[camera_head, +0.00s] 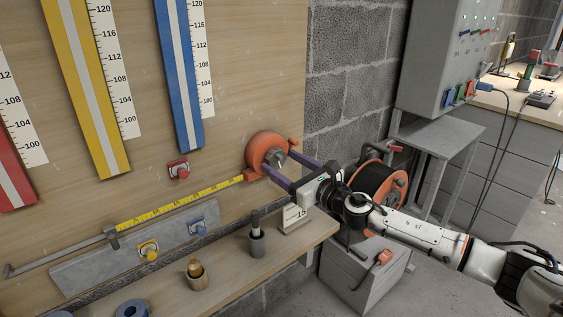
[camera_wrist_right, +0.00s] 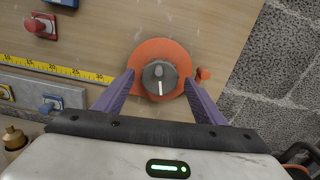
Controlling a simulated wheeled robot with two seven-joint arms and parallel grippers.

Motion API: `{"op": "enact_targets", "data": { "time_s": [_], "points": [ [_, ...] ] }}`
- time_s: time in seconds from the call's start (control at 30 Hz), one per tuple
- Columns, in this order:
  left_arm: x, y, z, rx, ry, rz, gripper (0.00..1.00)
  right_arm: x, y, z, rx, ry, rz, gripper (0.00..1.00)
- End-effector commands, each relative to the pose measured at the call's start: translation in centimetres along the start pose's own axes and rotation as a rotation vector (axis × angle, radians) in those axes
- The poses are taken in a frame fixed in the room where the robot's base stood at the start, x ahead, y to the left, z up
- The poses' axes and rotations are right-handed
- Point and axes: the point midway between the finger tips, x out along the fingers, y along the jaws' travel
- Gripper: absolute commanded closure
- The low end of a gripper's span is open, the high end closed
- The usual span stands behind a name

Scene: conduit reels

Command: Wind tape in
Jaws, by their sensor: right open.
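The orange tape reel (camera_head: 262,150) is mounted on the wooden board and carries a grey knob (camera_wrist_right: 159,77) with a white line pointing downward in the right wrist view. The yellow tape (camera_head: 180,204) runs out from the reel's lower left side, along the board, to a grey metal hook end (camera_head: 112,235). My right gripper (camera_head: 278,164) is open in front of the reel. In the right wrist view its purple fingers are spread to both sides of the knob, apart from it. I cannot tell how far the tips are from the reel's face. My left gripper is not in view.
A grey rail (camera_head: 100,264) with yellow and blue clamps lies under the tape. A red clamp (camera_head: 178,169) sits left of the reel.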

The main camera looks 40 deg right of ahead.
Motion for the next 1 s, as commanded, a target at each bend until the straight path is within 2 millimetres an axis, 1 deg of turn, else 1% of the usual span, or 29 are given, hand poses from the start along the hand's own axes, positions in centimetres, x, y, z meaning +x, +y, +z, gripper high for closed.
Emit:
{"op": "enact_targets", "data": {
  "time_s": [0.03, 0.2, 0.47, 0.57, 0.7, 0.73, 1.0],
  "points": [
    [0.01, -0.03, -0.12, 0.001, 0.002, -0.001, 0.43, 0.48, -0.03, 0.1, 0.001, -0.002, -0.001, 0.36],
    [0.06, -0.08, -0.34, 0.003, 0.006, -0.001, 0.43, 1.18, 0.04, 0.06, 0.001, -0.001, 0.001, 0.36],
    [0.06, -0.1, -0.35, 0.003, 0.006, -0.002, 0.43, 1.23, 0.06, 0.0, 0.001, 0.0, 0.001, 0.36],
    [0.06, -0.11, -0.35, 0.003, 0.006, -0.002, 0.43, 1.22, 0.05, 0.0, 0.001, 0.0, 0.001, 0.51],
    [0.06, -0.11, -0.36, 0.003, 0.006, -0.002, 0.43, 1.21, 0.05, 0.0, 0.001, 0.0, 0.001, 0.74],
    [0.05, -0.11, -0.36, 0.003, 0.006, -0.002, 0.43, 1.21, 0.05, 0.0, 0.001, 0.0, 0.001, 0.77],
    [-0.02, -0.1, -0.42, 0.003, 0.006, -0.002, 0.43, 1.21, 0.06, 0.02, 0.031, 0.001, 0.001, 0.77]
  ]
}}
